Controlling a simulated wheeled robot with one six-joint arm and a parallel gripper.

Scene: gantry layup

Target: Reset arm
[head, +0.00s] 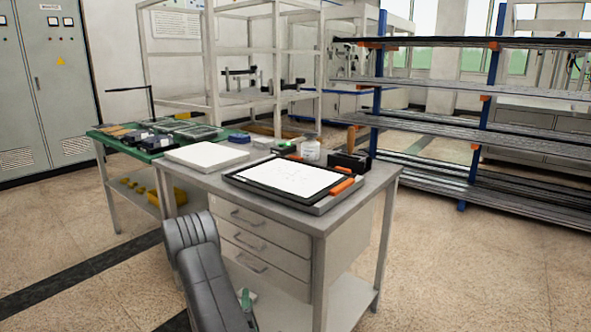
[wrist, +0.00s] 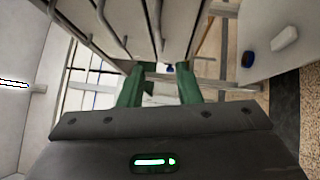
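My gripper (wrist: 158,82) shows in the wrist view with two green fingers spread apart. Nothing is held between them; a pale surface and a small dark blue patch show beyond the gap. In the head view my grey arm (head: 200,265) is folded low in front of the grey workbench (head: 310,213). A small green part (head: 246,299) shows beside the arm, near the drawers; the rest of my gripper is hidden there or too small to tell.
The bench carries a black-framed tablet with a white sheet (head: 290,178), a white panel (head: 207,157) and a black box (head: 350,161). A green-topped table (head: 127,150) adjoins on the left. A loaded rack (head: 490,110) stands behind right. Floor at right front is clear.

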